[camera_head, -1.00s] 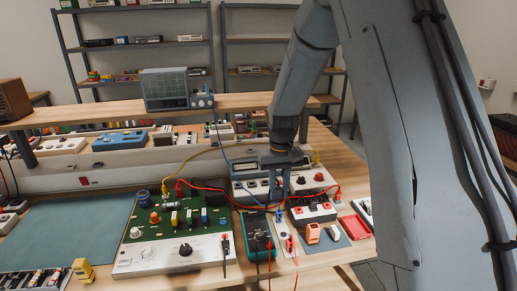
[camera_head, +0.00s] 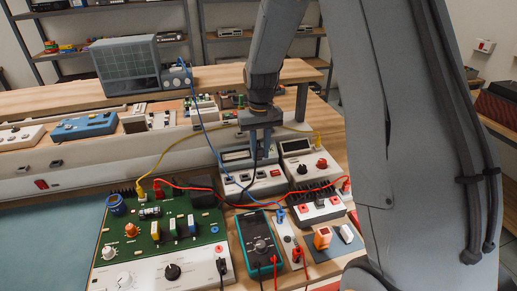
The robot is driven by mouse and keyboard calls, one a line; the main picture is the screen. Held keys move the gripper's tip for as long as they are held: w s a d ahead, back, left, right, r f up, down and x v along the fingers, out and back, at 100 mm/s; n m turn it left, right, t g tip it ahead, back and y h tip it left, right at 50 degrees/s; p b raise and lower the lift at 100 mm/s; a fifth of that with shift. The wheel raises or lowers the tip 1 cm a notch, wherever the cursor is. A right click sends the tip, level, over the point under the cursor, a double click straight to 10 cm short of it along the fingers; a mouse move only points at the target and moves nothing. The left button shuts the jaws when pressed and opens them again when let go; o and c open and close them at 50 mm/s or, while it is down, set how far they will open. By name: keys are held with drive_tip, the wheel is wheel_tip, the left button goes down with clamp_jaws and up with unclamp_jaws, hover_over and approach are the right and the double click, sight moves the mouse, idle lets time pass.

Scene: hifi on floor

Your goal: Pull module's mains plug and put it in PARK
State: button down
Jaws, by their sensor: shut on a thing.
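My gripper (camera_head: 260,152) points down over the back middle of the bench, in front of the long grey-white trunking. Its fingers are shut on the mains plug, which is mostly hidden between them. A thin dark cord (camera_head: 254,178) runs down from the fingertips. The module (camera_head: 165,225), a green circuit board with a white front panel and knobs, lies at the front left. I cannot make out the PARK label or whether the plug touches the unit below.
White bench instruments (camera_head: 250,181) stand just below my gripper. A teal multimeter (camera_head: 259,240) and a white strip (camera_head: 288,238) lie in front. Red, yellow and blue leads cross the area. An oscilloscope (camera_head: 125,66) stands on the shelf behind. The teal mat (camera_head: 45,240) is clear.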

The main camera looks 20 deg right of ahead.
sight(261, 158)
drive_tip(key=shift+d+f+b, duration=0.1)
drive_tip(key=shift+f+b, duration=1.3)
drive_tip(key=shift+f, duration=0.7)
drive_tip(key=shift+s+p, duration=0.35)
drive_tip(key=shift+s, duration=0.2)
drive_tip(key=shift+f+b, duration=0.35)
drive_tip(key=shift+f, duration=0.65)
idle(0.9)
idle(0.4)
drive_tip(key=c, duration=1.4)
unclamp_jaws()
drive_tip(key=shift+c, duration=0.2)
